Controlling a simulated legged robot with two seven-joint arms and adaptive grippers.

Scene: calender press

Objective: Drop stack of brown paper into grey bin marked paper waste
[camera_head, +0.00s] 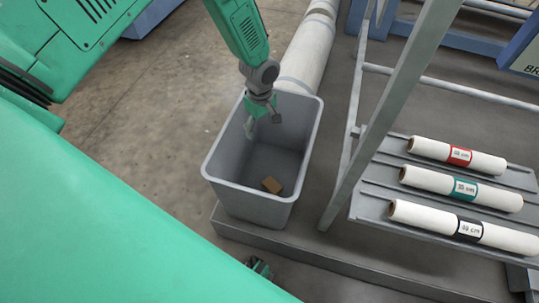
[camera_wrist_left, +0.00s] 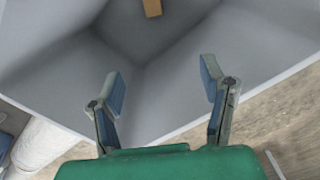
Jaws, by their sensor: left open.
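The stack of brown paper (camera_head: 272,185) is a small brown block lying on the floor of the grey bin, near its front right side. It also shows at the top edge of the left wrist view (camera_wrist_left: 152,8). The grey bin (camera_head: 240,199) stands upright and open at the top; no paper waste marking shows on it. My left gripper (camera_head: 263,120) is over the bin's opening, pointing down, open and empty, apart from the stack. Its two spread fingers show in the left wrist view (camera_wrist_left: 163,92). A small dark green part, apparently my right gripper (camera_head: 258,268), shows at the bottom, mostly hidden.
A rack (camera_head: 372,208) at the right holds white rolls with red, green and dark labels (camera_head: 458,156). A slanted grey post (camera_head: 385,110) stands between bin and rack. A large white roll (camera_head: 305,55) lies behind the bin. The concrete floor (camera_head: 150,110) left of the bin is clear.

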